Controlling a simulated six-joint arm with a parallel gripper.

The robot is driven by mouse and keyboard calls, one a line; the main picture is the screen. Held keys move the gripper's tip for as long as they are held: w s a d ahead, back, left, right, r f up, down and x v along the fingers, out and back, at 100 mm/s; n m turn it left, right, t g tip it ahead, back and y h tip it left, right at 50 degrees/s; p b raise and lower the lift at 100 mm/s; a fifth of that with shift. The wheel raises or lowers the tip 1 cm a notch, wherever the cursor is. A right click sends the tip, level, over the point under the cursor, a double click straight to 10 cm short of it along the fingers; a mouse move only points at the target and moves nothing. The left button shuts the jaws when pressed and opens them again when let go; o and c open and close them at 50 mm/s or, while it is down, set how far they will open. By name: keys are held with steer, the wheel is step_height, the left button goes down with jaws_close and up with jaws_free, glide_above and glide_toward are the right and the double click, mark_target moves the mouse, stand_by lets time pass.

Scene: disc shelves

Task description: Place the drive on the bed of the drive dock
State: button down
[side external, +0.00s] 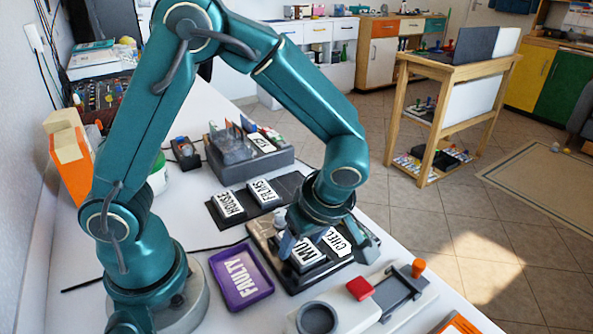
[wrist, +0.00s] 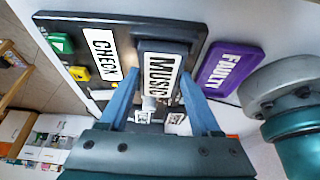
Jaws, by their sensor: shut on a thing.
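The drive is a dark block with a white MUSIC label (wrist: 158,74), seen from above in the wrist view and partly hidden by my gripper in the side view (side external: 308,254). My gripper (wrist: 160,84) points down, with a blue finger along each long side of the drive, shut on it. Under it is a black board (wrist: 68,27), which looks like the drive dock; it also shows in the side view (side external: 290,284). It carries a white CHECK label (wrist: 102,57) beside the drive. I cannot tell whether the drive touches the board.
A purple FAULTY tray (side external: 241,277) lies close beside the board. HOUSE (side external: 229,205) and FILMS (side external: 262,192) drives lie on a dark mat behind. A grey device (side external: 232,160) stands further back. A pale box with a red button (side external: 360,287) stands in front.

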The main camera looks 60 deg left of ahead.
steer(key=shift+c, duration=0.5)
jaws_free()
steer(key=shift+f, duration=0.1)
steer(key=v, duration=1.2)
steer(key=s+a+r+m+t+h, duration=0.1)
steer(key=s+a+m+t+h, duration=0.3)
steer(key=m, duration=1.4)
steer(key=shift+s+a+r+t+h, duration=0.3)
steer(key=shift+s+a+t, duration=0.55)
steer(key=shift+s, duration=0.75)
